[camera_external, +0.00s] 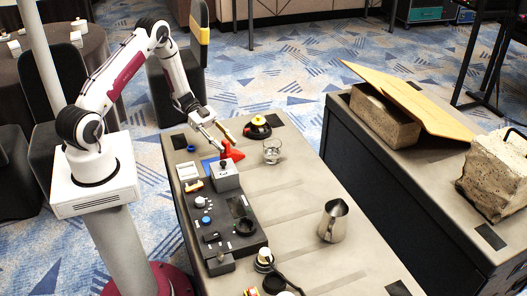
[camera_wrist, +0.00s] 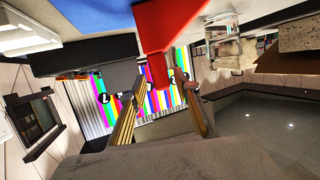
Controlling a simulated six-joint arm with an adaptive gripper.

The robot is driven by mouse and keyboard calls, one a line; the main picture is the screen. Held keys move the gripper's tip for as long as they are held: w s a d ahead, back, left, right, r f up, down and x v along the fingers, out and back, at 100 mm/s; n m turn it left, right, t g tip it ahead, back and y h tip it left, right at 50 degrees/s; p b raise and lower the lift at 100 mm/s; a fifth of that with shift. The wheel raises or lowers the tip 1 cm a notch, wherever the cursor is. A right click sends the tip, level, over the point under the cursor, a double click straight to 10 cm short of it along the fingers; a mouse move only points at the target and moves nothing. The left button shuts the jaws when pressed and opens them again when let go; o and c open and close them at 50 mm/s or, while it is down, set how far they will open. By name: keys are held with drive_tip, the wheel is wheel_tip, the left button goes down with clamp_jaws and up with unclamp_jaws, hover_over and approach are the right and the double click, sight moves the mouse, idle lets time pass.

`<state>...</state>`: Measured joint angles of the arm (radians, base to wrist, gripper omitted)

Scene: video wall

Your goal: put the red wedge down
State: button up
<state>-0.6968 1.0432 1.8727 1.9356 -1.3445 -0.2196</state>
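The red wedge (camera_external: 232,152) is at the far end of the near table, beside the grey box, at the tips of my gripper (camera_external: 226,144). In the wrist view the red wedge (camera_wrist: 168,40) hangs large from the top middle, and its narrow end reaches down between the fingertips. My gripper's two fingers (camera_wrist: 160,88) stand apart, one on each side of that narrow end. I cannot tell whether they touch the wedge, or whether its underside rests on the table.
A clear glass (camera_external: 272,151) stands just right of the wedge. A grey box (camera_external: 224,177) and a control panel (camera_external: 238,207) are in front. A metal jug (camera_external: 333,221) stands farther along; the table's middle (camera_external: 285,195) is bare.

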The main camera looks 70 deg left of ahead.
drive_tip(key=shift+r, duration=0.1)
idle(0.3)
drive_tip(key=shift+r, duration=0.4)
drive_tip(key=v, duration=1.2)
idle(0.4)
